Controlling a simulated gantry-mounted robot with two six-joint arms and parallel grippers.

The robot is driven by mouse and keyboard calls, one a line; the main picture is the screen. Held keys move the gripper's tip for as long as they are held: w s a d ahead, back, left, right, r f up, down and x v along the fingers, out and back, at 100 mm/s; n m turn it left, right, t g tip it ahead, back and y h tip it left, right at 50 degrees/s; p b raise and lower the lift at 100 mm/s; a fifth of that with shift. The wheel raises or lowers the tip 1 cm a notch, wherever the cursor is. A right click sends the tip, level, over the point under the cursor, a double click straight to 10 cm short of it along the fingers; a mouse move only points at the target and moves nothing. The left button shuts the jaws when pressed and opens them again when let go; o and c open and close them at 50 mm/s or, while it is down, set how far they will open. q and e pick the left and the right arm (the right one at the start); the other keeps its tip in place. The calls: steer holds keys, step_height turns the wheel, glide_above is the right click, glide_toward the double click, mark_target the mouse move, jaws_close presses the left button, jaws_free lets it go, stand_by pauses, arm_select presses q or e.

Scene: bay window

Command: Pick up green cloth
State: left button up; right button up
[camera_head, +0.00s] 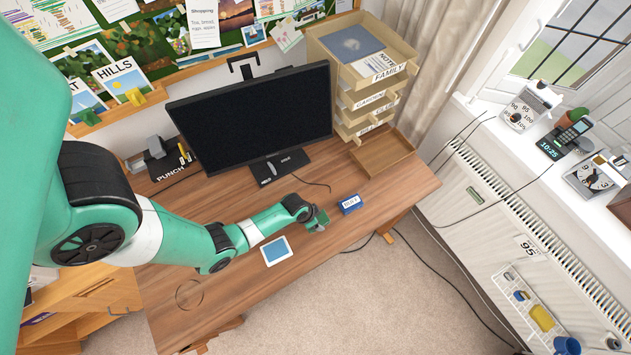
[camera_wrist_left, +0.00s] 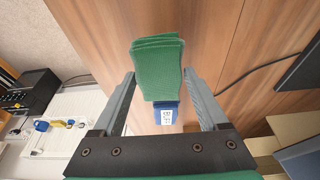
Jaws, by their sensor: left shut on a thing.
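The green cloth (camera_wrist_left: 158,68) is a folded, layered block between the two grey fingers of my left gripper (camera_wrist_left: 158,95) in the wrist view. My left gripper is shut on it. In the head view my left gripper (camera_head: 318,220) is over the desk near its front edge, with a small patch of green at its tip. I cannot tell whether the cloth is clear of the desk top. My right gripper is not in view.
A small blue labelled block (camera_head: 350,204) is just right of the gripper on the wooden desk (camera_head: 225,290). A blue-and-white flat square (camera_head: 276,251) lies to its left. A monitor (camera_head: 250,115) and letter trays (camera_head: 360,85) stand behind. A dark cable (camera_head: 312,183) lies on the desk.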

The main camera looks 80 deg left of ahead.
arm_select(q)
steer(key=s+d+r+p, duration=0.6)
steer(key=s+r, duration=0.4)
steer(key=s, duration=0.2)
steer(key=shift+d, duration=0.65)
steer(key=shift+r, duration=0.1)
steer(key=o, duration=0.7)
steer(key=c, duration=0.5)
steer(key=shift+s+a+f+p, duration=0.2)
steer(key=shift+s+f+p, duration=0.45)
steer(key=shift+s+p, duration=0.1)
steer(key=shift+s+a+f+p, duration=0.2)
steer(key=shift+s+f+p, duration=0.45)
steer(key=shift+s+p, duration=0.1)
steer(key=shift+s+a+f+p, duration=0.2)
steer(key=shift+s+f+p, duration=0.45)
steer(key=shift+s, duration=0.1)
steer(key=shift+c, duration=0.2)
